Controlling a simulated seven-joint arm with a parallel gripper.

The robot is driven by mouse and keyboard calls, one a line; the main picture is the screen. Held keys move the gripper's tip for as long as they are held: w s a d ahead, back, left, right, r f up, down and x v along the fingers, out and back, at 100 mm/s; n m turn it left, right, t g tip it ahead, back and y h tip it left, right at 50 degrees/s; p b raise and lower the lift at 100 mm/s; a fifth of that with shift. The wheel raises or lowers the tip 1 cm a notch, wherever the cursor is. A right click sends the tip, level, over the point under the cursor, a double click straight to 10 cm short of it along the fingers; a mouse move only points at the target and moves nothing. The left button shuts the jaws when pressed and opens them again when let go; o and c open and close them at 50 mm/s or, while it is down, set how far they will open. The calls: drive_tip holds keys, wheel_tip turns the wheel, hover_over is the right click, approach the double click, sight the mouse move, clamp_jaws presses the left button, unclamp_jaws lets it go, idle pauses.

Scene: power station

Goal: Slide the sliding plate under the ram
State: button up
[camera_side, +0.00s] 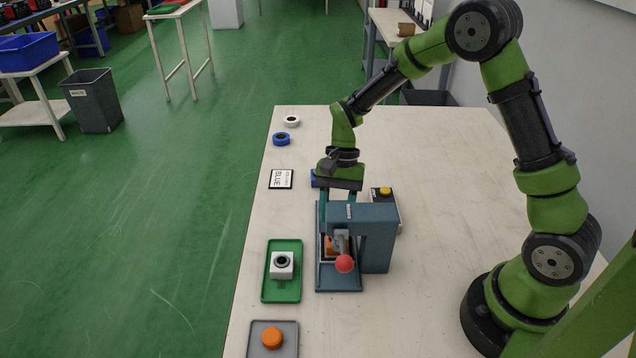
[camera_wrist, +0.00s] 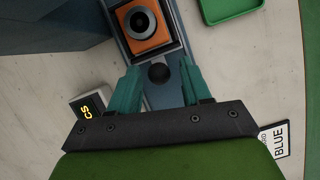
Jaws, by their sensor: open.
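The press (camera_side: 372,212) is a blue-grey frame on the table, with a red ball (camera_side: 345,263) at its front. In the wrist view the sliding plate (camera_wrist: 176,52) carries an orange block (camera_wrist: 151,45) with a dark round part on top. A dark round knob (camera_wrist: 158,73) sits at the plate's near end. My gripper (camera_wrist: 159,75) is open, its teal fingers on either side of the knob with gaps showing. In the side view my gripper (camera_side: 338,196) is behind the press, its fingertips partly hidden.
Left of the press is a green tray (camera_side: 294,294) with a white block (camera_side: 282,270). A grey tray (camera_side: 256,347) holds an orange round piece (camera_side: 272,338). A BLUE card (camera_side: 281,179), blue ring (camera_side: 281,139) and white ring (camera_side: 291,121) lie farther back. A yellow-button box (camera_side: 385,192) stands right.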

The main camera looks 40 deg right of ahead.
drive_tip(key=shift+a+f, duration=0.1)
drive_tip(key=shift+f, duration=0.15)
clamp_jaws()
drive_tip(key=shift+s+a, duration=1.35)
drive_tip(key=shift+s, duration=0.05)
unclamp_jaws()
